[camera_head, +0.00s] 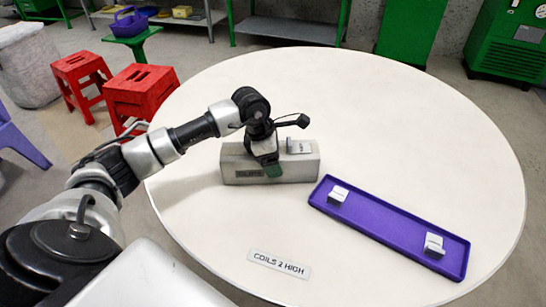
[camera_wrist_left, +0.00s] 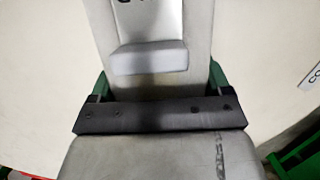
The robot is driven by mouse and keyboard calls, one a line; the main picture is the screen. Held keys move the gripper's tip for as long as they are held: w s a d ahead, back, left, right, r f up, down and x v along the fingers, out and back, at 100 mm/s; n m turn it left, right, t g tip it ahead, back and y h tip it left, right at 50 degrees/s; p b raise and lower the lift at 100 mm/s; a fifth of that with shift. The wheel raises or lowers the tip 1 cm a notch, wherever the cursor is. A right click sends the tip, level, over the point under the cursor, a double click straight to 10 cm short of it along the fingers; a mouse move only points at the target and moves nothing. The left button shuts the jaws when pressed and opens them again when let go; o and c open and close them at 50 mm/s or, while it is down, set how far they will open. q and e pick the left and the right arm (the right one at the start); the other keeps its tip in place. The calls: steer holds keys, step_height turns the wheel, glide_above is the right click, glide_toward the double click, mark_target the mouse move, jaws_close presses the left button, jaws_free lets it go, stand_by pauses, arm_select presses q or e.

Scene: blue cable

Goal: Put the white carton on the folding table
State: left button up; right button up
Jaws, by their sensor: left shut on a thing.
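A long grey-white block (camera_head: 302,170) with dark lettering on its side lies on the round cream table (camera_head: 400,110). My left gripper (camera_head: 266,165) comes down over it, its green fingers on either side and closed on it. In the left wrist view the block (camera_wrist_left: 200,25) runs between the fingers (camera_wrist_left: 160,82). A small white carton (camera_head: 299,146) sits on top of the block, right of the gripper; this carton shows in the wrist view too (camera_wrist_left: 148,57), apart from the fingers. I cannot tell whether the block touches the table all along. My right gripper is not in view.
A purple tray (camera_head: 385,229) on the table's right holds two small white boxes (camera_head: 338,194) (camera_head: 434,246). A flat sign (camera_head: 279,263) reading "COILS 2 HIGH" lies near the front.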

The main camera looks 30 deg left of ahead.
arm_select(q)
steer(key=shift+r, duration=0.1)
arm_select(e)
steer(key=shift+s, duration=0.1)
arm_select(q)
steer(key=o, duration=1.4)
steer(key=shift+c, duration=0.2)
steer(key=shift+o, duration=0.5)
steer(key=shift+s, duration=0.1)
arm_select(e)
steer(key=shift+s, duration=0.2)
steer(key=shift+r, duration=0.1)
arm_select(q)
steer(key=v, duration=1)
steer(key=shift+r, duration=0.3)
steer(key=shift+s+a+r, duration=0.15)
steer(key=shift+a+r, duration=0.05)
steer(key=shift+r, duration=0.45)
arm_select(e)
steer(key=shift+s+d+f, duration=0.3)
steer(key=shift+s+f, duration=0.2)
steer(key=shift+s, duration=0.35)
